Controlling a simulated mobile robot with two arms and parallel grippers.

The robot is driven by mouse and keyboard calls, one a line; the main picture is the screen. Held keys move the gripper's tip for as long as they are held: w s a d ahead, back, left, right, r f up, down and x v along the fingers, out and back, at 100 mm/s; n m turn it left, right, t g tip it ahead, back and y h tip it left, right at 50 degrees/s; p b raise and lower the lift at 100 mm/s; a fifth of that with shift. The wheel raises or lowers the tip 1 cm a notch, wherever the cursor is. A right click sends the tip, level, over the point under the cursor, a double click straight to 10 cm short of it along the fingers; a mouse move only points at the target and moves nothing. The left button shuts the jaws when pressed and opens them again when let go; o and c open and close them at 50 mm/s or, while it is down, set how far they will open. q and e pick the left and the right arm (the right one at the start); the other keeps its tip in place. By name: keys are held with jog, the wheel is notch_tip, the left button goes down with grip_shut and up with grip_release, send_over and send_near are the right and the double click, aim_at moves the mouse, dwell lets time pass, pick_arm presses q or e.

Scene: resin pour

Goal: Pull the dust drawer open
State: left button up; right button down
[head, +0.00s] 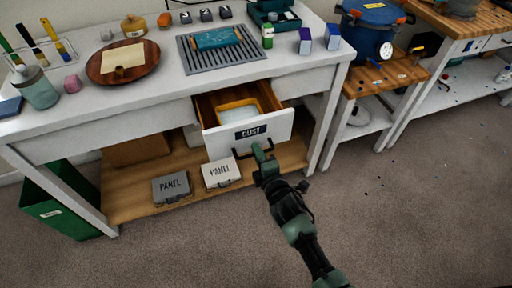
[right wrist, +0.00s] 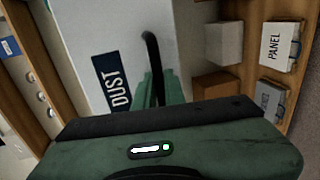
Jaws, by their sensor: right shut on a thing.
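The dust drawer (head: 249,132) is under the white workbench, pulled partway out. Its white front carries a dark "DUST" label (right wrist: 112,84) and a black bar handle (right wrist: 154,60). A yellow tray (head: 239,108) with pale contents shows inside the drawer. My right gripper (head: 262,153) is at the drawer front with its green fingers shut on the handle. In the right wrist view the fingers (right wrist: 158,92) close around the handle bar and hide part of it. My left gripper is in neither view.
A green bin (head: 60,205) stands at left. A small wooden table (head: 385,76) with a blue pot (head: 372,32) stands at right. Floor in front is clear.

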jog(key=shift+s+d, duration=0.15)
jog(key=shift+s, duration=0.3)
jog(key=c, duration=1.5)
grip_release()
jog(key=v, duration=0.7)
jog(key=shift+s+d, duration=0.15)
jog(key=shift+s, duration=0.2)
